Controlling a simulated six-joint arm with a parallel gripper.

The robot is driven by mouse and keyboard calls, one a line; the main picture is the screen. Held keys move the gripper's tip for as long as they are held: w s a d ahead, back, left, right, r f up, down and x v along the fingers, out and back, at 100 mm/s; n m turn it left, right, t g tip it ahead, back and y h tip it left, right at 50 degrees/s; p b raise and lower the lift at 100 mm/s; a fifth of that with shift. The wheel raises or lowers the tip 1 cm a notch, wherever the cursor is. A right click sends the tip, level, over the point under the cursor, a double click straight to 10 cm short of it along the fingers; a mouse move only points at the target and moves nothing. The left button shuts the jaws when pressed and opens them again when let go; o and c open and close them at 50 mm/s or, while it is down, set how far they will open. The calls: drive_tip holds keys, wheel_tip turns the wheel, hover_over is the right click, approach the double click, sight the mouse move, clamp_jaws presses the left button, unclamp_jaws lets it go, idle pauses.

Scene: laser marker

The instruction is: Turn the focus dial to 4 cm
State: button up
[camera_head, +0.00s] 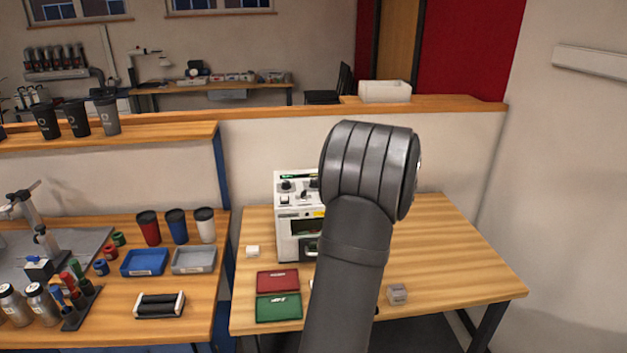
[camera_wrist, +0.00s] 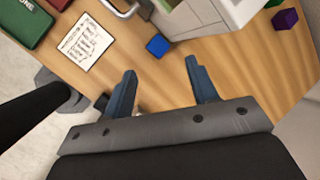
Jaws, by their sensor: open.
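The white laser marker (camera_head: 284,243) stands on the right-hand wooden table in the head view. Its upper front panel (camera_head: 290,198) carries dark knobs, too small to tell which is the focus dial or what it reads. My arm hides the machine's right part. My gripper (camera_wrist: 160,65) is open and empty in the wrist view, its two blue-grey fingers apart above the tabletop. In the head view the fingers are hidden behind my arm. The lower part of a white and grey body (camera_wrist: 200,14), apparently the machine, shows beyond the fingers; no dial is visible there.
A blue cube (camera_wrist: 158,46) lies just beyond the fingertips. A purple cube (camera_wrist: 285,19) and a written card (camera_wrist: 86,41) lie on the table. A red tray (camera_head: 277,281) and a green tray (camera_head: 278,307) lie before the machine. The table's right side is mostly clear.

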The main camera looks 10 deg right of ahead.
wheel_tip(320, 180, up, 7)
drive_tip(key=w+n+h, duration=0.2)
drive_tip(key=n+h, duration=0.1)
drive_tip(key=n, duration=0.3)
drive_tip(key=w+a+r+n+t+h, duration=0.1)
drive_tip(key=w+a+r+n+t, duration=0.1)
drive_tip(key=a+r+n, duration=0.6)
drive_tip(key=w+a+r+n+t+h, duration=0.1)
drive_tip(key=w+a+r+n+t, duration=0.25)
drive_tip(key=a, duration=0.55)
drive_tip(key=shift+n+g, duration=0.75)
drive_tip(key=shift+g, duration=0.2)
drive_tip(key=x, duration=1.6)
drive_tip(key=shift+w+d+f, duration=0.1)
drive_tip(key=shift+d+f, duration=0.1)
drive_tip(key=shift+c, duration=0.2)
drive_tip(key=c, duration=0.9)
